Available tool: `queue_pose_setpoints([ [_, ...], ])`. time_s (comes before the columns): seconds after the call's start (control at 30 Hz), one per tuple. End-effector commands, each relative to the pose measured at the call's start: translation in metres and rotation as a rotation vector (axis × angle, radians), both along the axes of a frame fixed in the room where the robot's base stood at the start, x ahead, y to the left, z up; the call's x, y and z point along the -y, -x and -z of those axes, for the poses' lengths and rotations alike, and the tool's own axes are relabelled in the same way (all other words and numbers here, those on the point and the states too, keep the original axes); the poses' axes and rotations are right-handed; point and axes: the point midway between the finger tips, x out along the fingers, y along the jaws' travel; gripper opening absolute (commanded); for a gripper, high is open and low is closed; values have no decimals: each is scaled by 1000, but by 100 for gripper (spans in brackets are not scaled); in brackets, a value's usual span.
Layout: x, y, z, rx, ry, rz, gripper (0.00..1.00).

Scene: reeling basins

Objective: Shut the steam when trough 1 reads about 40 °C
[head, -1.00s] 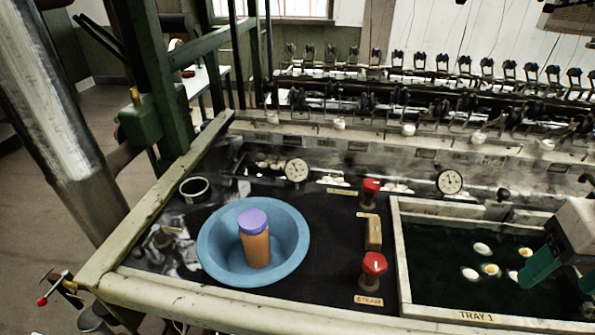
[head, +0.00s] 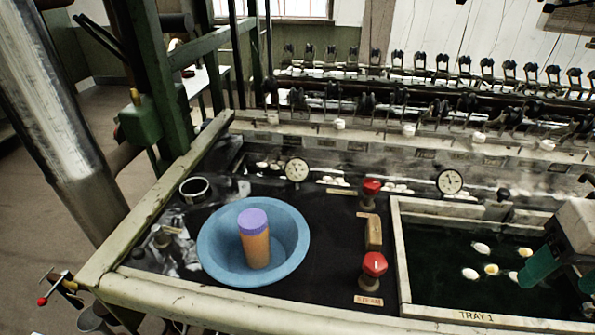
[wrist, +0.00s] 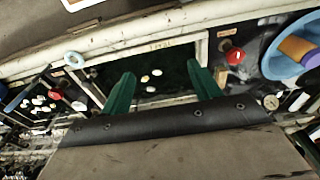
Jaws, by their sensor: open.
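The red steam knob (head: 373,264) stands on the dark deck behind a label reading STEAM (head: 368,300); it also shows in the wrist view (wrist: 234,56). A second red knob (head: 371,188) stands farther back. Trough 1 (head: 398,250), labelled TRAY 1, holds dark water with several pale cocoons (head: 491,269). A round dial (head: 450,181) is on the wall behind the trough; its reading is too small to tell. My gripper (wrist: 160,82) is open and empty over the trough, its green fingers apart; in the head view it is at the right edge, right of the steam knob.
A blue basin (head: 215,255) with an orange, purple-lidded jar (head: 255,240) stands left of the knobs. A tan block (head: 374,232) lies between the knobs. Another dial (head: 296,169) is behind the basin. Reeling machinery (head: 330,100) runs along the back.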

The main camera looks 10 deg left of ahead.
Motion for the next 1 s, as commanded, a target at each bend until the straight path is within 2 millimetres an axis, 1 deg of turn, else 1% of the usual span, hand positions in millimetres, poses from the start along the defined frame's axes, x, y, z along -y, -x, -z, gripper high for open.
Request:
queue_pose_setpoints([
  [0.57, -1, 0, 0, 0, 0, -3, 62],
  [0.7, -6, -5, 10, -57, 1, -32, 62],
  [0.77, -12, -13, 13, -93, 2, -53, 62],
  [0.87, -22, -37, 16, -154, 6, -93, 62],
  [0.97, -35, -70, 19, -198, 13, -168, 62],
  [1.0, -42, -85, 20, -212, 15, -206, 62],
])
